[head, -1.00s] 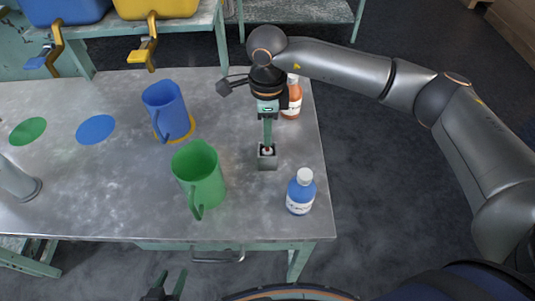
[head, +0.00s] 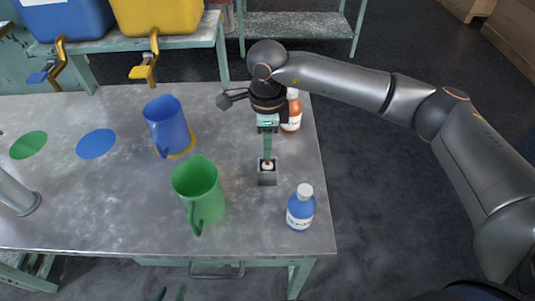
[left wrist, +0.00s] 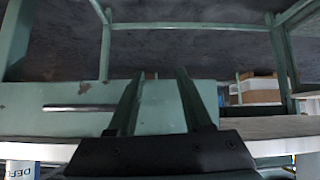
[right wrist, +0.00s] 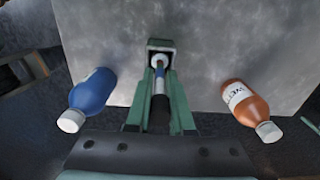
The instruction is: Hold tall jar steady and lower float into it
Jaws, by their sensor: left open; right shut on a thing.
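My right gripper (head: 267,158) is shut on the slim stem of the float (right wrist: 159,84), which has a white part and a dark part. The float's white and red part shows at the mouth of a small square grey holder (head: 267,180) on the table. I cannot tell whether it is seated there or lifted slightly. A grey cylinder (head: 16,192), perhaps the tall jar, is cut off by the left edge in the head view. My left gripper (head: 170,294) barely shows at the bottom edge. It is open and empty in the left wrist view (left wrist: 160,75), facing the table's front side.
A green jug (head: 199,190) and a blue jug (head: 166,125) stand left of the holder. A blue bottle (head: 301,208) and an orange bottle (head: 292,115) flank it at the table's right side. Green and blue discs mark the left of the table (head: 80,200).

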